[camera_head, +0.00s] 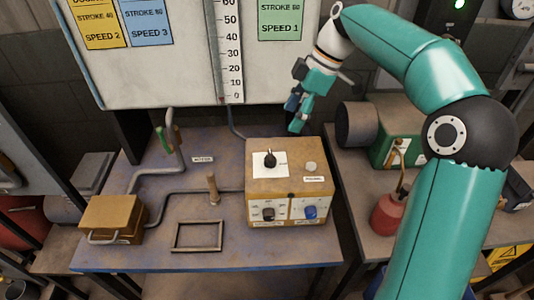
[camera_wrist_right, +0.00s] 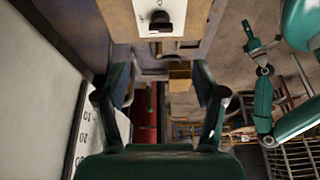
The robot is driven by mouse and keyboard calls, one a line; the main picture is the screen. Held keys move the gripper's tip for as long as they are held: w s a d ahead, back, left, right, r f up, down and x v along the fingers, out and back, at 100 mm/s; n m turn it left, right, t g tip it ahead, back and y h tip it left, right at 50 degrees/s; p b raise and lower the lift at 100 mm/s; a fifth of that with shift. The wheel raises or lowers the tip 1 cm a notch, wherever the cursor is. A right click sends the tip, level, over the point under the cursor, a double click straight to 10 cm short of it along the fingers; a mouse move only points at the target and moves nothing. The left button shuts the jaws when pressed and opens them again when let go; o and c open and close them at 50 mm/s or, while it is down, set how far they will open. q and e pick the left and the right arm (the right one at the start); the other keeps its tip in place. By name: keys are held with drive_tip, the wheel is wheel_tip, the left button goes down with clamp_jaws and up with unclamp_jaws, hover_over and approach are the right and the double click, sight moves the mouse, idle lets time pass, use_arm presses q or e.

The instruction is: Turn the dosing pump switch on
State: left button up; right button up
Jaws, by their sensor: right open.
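The dosing pump box (camera_head: 290,185) is tan and stands on the table in the head view. Its black switch knob (camera_head: 270,159) sits on a white plate on the top face; the knob also shows at the top of the right wrist view (camera_wrist_right: 160,20). My right gripper (camera_head: 294,115) is behind and above the box's back edge, pointing down. Its two fingers are spread and empty in the wrist view (camera_wrist_right: 163,88), apart from the knob. A teal arm part, seemingly my left gripper (camera_wrist_right: 262,45), shows at the right of the wrist view; its jaws are unclear.
Two knobs, dark (camera_head: 268,214) and blue (camera_head: 310,212), are on the box's front. A gauge board (camera_head: 180,75) stands behind. A wooden peg (camera_head: 212,189), an empty frame (camera_head: 198,236) and a small tan box (camera_head: 112,218) are left. A red oil can (camera_head: 388,214) is right.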

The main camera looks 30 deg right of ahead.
sight(270, 155)
drive_tip(key=x, duration=1.4)
